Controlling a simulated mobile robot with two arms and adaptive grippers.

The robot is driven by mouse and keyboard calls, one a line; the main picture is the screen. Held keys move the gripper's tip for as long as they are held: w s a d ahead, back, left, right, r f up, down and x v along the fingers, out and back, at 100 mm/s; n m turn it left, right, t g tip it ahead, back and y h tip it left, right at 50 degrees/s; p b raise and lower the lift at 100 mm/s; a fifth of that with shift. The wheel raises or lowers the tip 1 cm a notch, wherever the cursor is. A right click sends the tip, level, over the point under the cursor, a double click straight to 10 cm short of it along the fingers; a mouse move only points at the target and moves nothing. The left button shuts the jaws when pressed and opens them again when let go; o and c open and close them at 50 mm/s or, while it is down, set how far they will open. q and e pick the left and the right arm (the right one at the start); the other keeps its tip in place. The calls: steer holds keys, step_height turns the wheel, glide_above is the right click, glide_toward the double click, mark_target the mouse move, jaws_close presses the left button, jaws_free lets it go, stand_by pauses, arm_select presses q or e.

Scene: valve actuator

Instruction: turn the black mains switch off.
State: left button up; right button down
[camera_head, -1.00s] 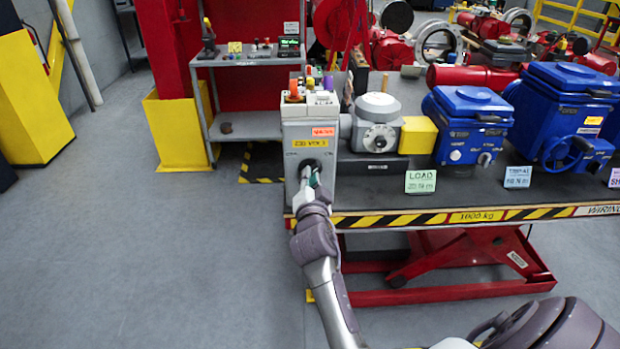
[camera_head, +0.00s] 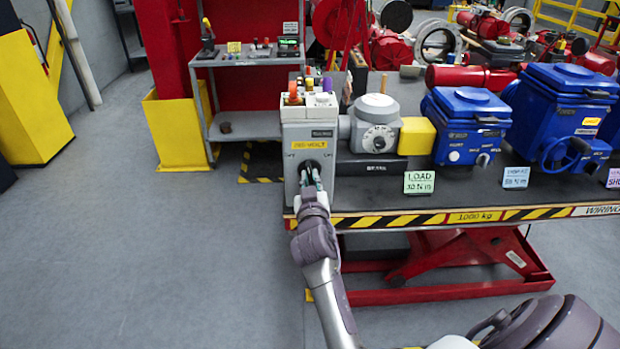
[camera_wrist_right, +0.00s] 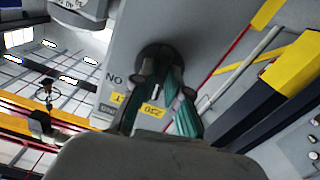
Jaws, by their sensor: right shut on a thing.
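The black mains switch (camera_head: 311,166) is on the front of a grey box (camera_head: 293,187) at the left end of the bench. My right gripper (camera_head: 313,183) is at this face, its teal fingers shut on the switch. In the right wrist view the round black switch (camera_wrist_right: 157,55) lies at the tips of my right gripper (camera_wrist_right: 159,78), one finger on each side. The fingers hide much of the switch, and I cannot read its exact angle. The small sign (camera_head: 322,133) above it is dark. My left gripper is not in view.
A grey actuator (camera_head: 376,135) with a yellow block (camera_head: 417,136) stands right of the box, then blue actuators (camera_head: 467,127). A green LOAD card (camera_head: 419,183) is at the bench edge (camera_head: 400,219). The floor (camera_head: 150,260) to the left is clear.

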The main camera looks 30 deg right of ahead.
mark_target(310, 134)
steer(key=n, duration=0.2)
steer(key=n+p, duration=0.1)
steer(key=n, duration=0.4)
steer(key=shift+r, duration=0.25)
stand_by(0.5)
steer(key=c, duration=1.2)
jaws_free()
steer(key=shift+f, duration=0.1)
step_height(310, 134, up, 10)
steer(key=shift+s+r, duration=0.1)
steer(key=shift+s, duration=0.05)
steer(key=shift+w+d, duration=0.1)
steer(key=shift+w, duration=0.1)
